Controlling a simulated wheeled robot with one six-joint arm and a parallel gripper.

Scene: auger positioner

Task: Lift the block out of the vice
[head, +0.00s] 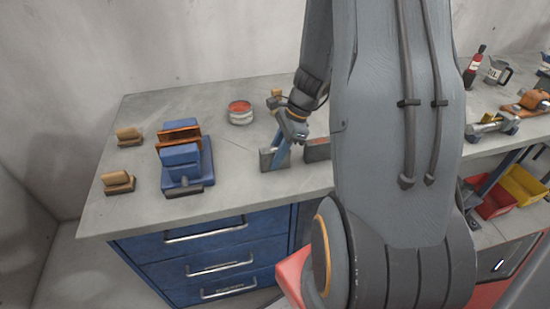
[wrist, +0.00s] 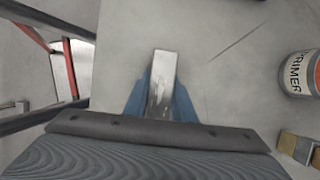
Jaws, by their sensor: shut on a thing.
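A blue vice (head: 183,172) with orange-brown jaw faces stands at the left of the bench in the head view. No block shows clearly between its jaws. My gripper (head: 276,157) is to the right of the vice, pointing down, low over the bench. Its blue fingers are shut on a grey metal block (head: 265,161). In the wrist view the block's shiny end (wrist: 161,80) shows between the blue fingers of my gripper (wrist: 160,100). I cannot tell whether the block touches the bench.
A red-topped tin (head: 240,113) stands behind, and shows as a primer tin (wrist: 300,73) in the wrist view. A grey block with a reddish face (head: 317,150) is close to the right of my gripper. Two wooden-topped blocks (head: 118,182) (head: 129,137) lie left of the vice.

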